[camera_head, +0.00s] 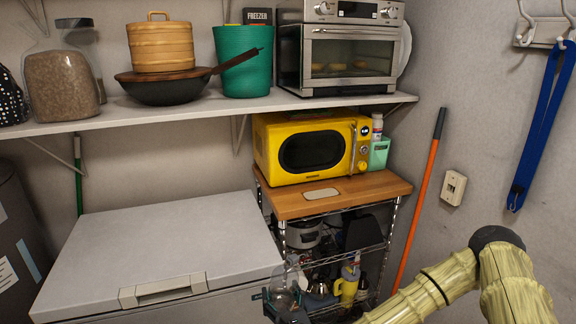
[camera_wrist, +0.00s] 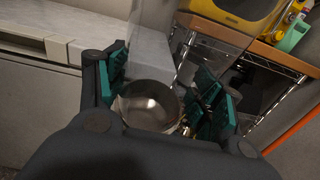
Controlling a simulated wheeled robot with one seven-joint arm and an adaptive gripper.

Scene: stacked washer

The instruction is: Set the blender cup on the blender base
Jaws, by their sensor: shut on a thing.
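A clear cup (camera_head: 288,277), which looks like the blender cup, is in my gripper (camera_head: 286,301) at the lower middle of the head view, in front of the wire rack. It looks roughly upright. In the wrist view my gripper (camera_wrist: 166,88) has its teal pads on both sides of the cup (camera_wrist: 150,103). A shiny, round, metallic part shows between the pads, and faint clear walls rise above it. I cannot pick out the blender base for certain in either view.
A white chest freezer (camera_head: 175,235) with a bare lid is left of the cup. The wire rack (camera_head: 340,248) holds appliances, a yellow jug (camera_head: 347,288) and a wooden top (camera_head: 370,193) with a yellow microwave (camera_head: 310,147). An orange pole (camera_head: 421,195) leans at right.

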